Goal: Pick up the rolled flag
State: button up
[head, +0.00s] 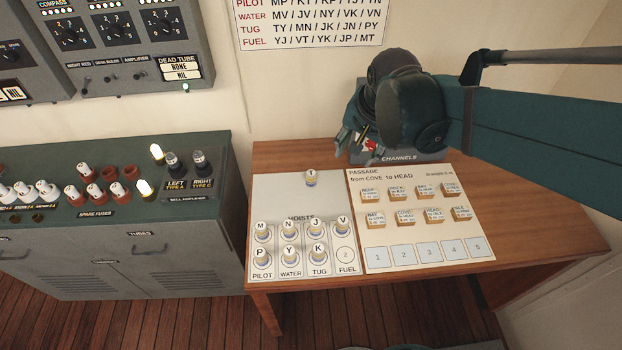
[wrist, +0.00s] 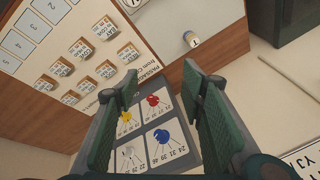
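A rolled flag with a white top marked T (head: 311,178) stands alone on the upper part of the grey HOISTS board (head: 275,195). It also shows in the wrist view (wrist: 190,39), beyond my fingertips. More lettered rolled flags, such as the one marked J (head: 316,227), stand in rows lower on that board. My gripper (head: 357,146) is at the back of the desk over the CHANNELS tray (head: 410,157), right of and behind the T flag. In the wrist view its fingers (wrist: 160,77) are apart, with nothing held between them. My arm hides part of the tray.
The PASSAGE board (head: 430,242) with several small blocks lies right of the HOISTS board. Coloured pieces, one red (wrist: 153,100) and one blue (wrist: 161,137), are on the CHANNELS tray. A grey fuse cabinet (head: 110,235) stands at left. The wall is close behind the desk.

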jog(key=w+a+f+m+g, duration=0.2)
jog(key=w+a+f+m, duration=0.2)
jog(key=w+f, duration=0.25)
jog(key=m+g, duration=0.2)
jog(key=m, duration=0.2)
send_over(311, 173)
jog(key=f, duration=1)
jog(key=shift+s+d+f, duration=0.1)
jog(key=shift+s+d, duration=0.1)
jog(key=shift+d, duration=0.2)
jog(key=shift+w+a+f+m, duration=0.15)
jog(key=shift+a+f+m, duration=0.05)
jog(key=shift+f+m, duration=0.25)
jog(key=shift+f, duration=1.3)
jog(key=shift+a+f+b, duration=0.15)
jog(key=shift+f+b, duration=0.1)
jog(key=shift+f, duration=1.05)
jog(key=shift+a+f+b, duration=0.1)
jog(key=shift+f+b, duration=0.1)
jog(key=shift+f, duration=1.1)
